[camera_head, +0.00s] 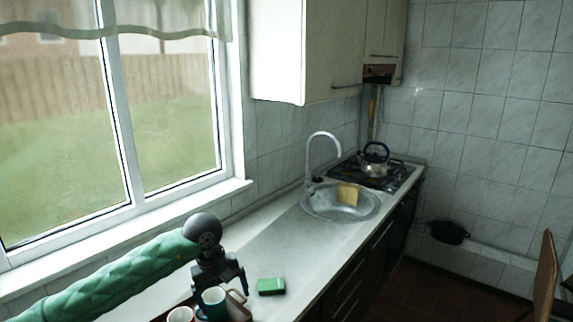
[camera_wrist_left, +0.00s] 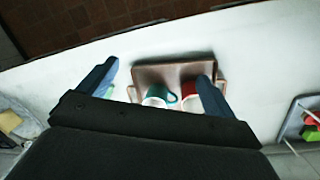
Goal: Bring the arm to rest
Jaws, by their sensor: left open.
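My left arm comes in from the left in the head view. Its gripper (camera_head: 219,284) is open and empty, above the counter by the mugs. A teal mug (camera_head: 214,305) with a pale inside stands under the gripper, partly hidden by it. A second mug (camera_head: 180,315), cut by the bottom edge, is beside it. In the left wrist view the fingers (camera_wrist_left: 155,88) are spread wide, with the teal mug (camera_wrist_left: 158,94) and a red mug (camera_wrist_left: 191,97) on a brown tray (camera_wrist_left: 160,76) beyond. My right gripper is not in view.
A green box-like item (camera_head: 271,286) lies on the counter right of the gripper. The counter (camera_head: 280,250) between is clear. The window (camera_head: 170,100) borders the left.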

